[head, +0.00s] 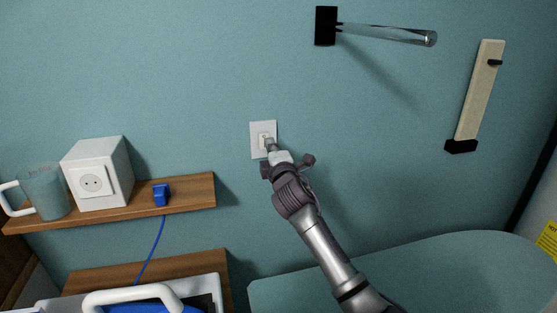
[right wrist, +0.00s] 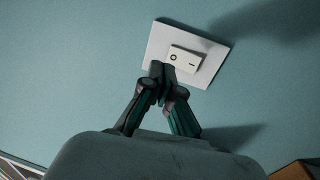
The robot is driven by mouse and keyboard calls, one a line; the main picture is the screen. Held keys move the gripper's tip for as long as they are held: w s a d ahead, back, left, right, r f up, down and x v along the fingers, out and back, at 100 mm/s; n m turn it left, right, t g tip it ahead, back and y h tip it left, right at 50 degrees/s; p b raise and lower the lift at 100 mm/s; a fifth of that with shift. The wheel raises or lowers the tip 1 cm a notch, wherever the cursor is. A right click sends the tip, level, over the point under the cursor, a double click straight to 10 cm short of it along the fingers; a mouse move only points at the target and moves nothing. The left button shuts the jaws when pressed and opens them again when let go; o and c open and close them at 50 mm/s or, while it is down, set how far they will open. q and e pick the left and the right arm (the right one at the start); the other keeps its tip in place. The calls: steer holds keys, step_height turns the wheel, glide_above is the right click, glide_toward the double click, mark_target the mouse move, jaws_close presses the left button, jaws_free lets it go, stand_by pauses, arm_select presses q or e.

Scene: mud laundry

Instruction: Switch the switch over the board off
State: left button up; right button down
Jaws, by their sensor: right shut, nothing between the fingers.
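The switch is a white square wall plate (head: 256,135) with a small rocker, on the teal wall near the middle of the head view. In the right wrist view the rocker (right wrist: 186,59) shows a circle mark at its left and a line mark at its right. My right gripper (head: 270,144) is shut and empty, its fingertips in front of the plate's lower right part. In the right wrist view the fingertips (right wrist: 160,71) overlap the plate's lower edge, just below the rocker's circle end. I cannot tell whether they touch. My left gripper is out of view.
A wooden shelf (head: 190,194) at left holds a mug (head: 45,193), a white socket box (head: 98,172) and a blue plug (head: 161,195). A rounded teal board-like surface (head: 440,270) lies lower right. A clear rod (head: 385,34) juts from the upper wall.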

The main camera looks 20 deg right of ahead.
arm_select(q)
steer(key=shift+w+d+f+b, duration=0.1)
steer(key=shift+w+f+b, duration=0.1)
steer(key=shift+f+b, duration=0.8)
arm_select(e)
steer(key=s, duration=0.8)
steer(key=shift+d+r, duration=0.15)
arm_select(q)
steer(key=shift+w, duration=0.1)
